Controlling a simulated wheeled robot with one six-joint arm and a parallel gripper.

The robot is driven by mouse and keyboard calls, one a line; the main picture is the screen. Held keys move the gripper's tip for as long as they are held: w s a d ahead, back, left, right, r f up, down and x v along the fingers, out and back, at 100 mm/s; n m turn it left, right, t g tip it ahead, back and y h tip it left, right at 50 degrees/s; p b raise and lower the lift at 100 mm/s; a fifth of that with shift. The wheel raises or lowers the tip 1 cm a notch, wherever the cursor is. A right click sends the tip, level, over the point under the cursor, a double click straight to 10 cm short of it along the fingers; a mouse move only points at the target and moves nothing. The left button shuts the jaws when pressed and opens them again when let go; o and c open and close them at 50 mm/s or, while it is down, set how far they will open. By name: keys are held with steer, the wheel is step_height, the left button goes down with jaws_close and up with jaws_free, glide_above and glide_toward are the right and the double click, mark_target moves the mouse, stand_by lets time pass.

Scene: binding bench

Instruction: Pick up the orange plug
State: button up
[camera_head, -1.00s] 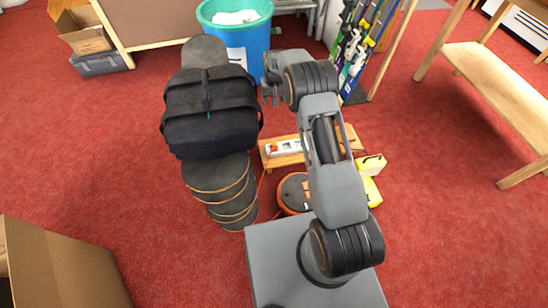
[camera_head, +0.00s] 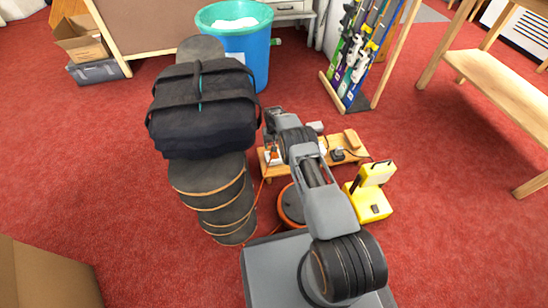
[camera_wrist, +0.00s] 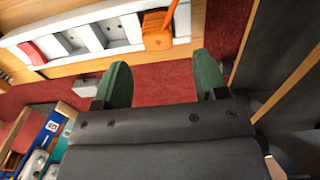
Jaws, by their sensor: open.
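The orange plug (camera_wrist: 158,35) sits in the white power strip (camera_wrist: 116,30), near its end, with its cord rising out of the top of the wrist view. In the head view, the plug (camera_head: 274,154) is small beside my arm. The strip lies on a low wooden stand (camera_head: 348,165), and my arm hides part of it. My gripper (camera_wrist: 163,82) is open and empty, its two green fingertips apart. The plug appears beyond the gap between them, not touching either. In the head view, my gripper (camera_head: 272,122) is near the left end of the stand.
A dark banded stack (camera_head: 215,195) with a black bag (camera_head: 203,110) on it stands close left of my gripper. A yellow item (camera_head: 370,195) is right of my arm, and a round orange-rimmed device (camera_head: 291,207) sits below. A blue bin (camera_head: 240,45) stands behind. Red floor is open at right.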

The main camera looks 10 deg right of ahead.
mark_target(274, 155)
steer(key=shift+d+f+b, duration=0.15)
steer(key=shift+f+b, duration=1.5)
steer(key=shift+f, duration=1.2)
steer(key=shift+r, duration=0.1)
steer(key=c, duration=0.9)
